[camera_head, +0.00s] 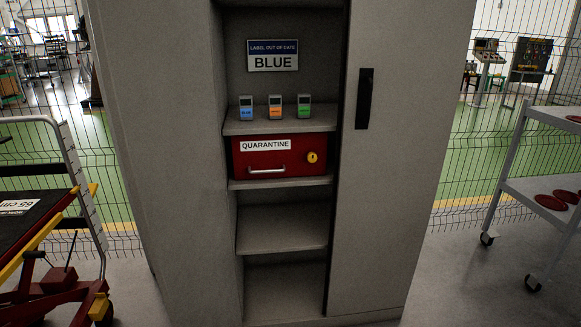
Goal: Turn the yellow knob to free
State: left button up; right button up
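The yellow knob (312,157) is a small round knob on the right side of the front of a red drawer box. The red box (240,160) carries a white label reading QUARANTINE and a pale bar handle (267,170). It sits on a shelf of a grey cabinet (160,150) and looks closed. A dark mark shows on the knob, but it is too small to tell its setting. Neither of my grippers shows in the head view.
Three small devices with blue (246,108), orange (275,107) and green (304,107) labels stand on the shelf above. A sign (273,56) reads BLUE. The cabinet door (395,160) has a black handle (364,98). A cart (540,190) stands right, a red lift trolley (60,285) left.

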aim_at(311, 157)
jog(key=u, duration=0.95)
jog(key=i, duration=0.55)
jog(key=u, duration=0.05)
